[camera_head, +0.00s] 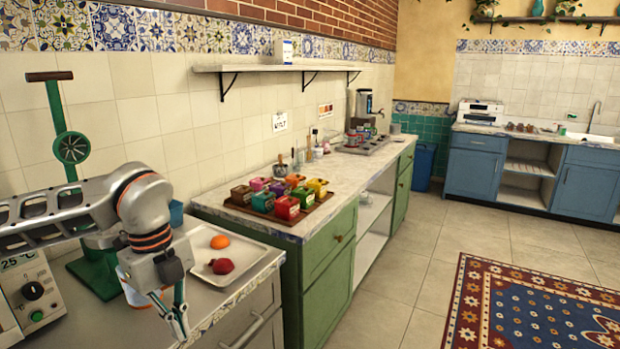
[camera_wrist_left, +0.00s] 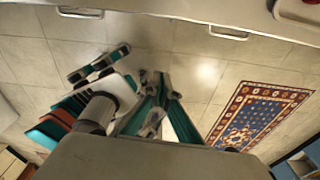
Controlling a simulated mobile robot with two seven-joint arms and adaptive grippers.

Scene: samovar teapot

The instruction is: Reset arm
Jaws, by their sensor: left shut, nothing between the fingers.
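My left arm comes in from the left in the head view, over the near counter. My left gripper (camera_head: 178,325) points down beside the front edge of the steel counter (camera_head: 224,305), just below the white tray. It is shut and holds nothing. My right arm and right gripper do not show in the head view. In the left wrist view the floor (camera_wrist_left: 210,75), cabinet fronts with handles and parts of my own body are seen from above.
A white tray (camera_head: 258,252) holds an orange fruit (camera_head: 219,242) and a red fruit (camera_head: 221,266). A green press (camera_head: 98,270) and a dial unit (camera_head: 36,300) stand at the left. Colourful tins (camera_head: 287,207) sit on a brown tray further along. The floor at right is open, with a rug (camera_head: 535,305).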

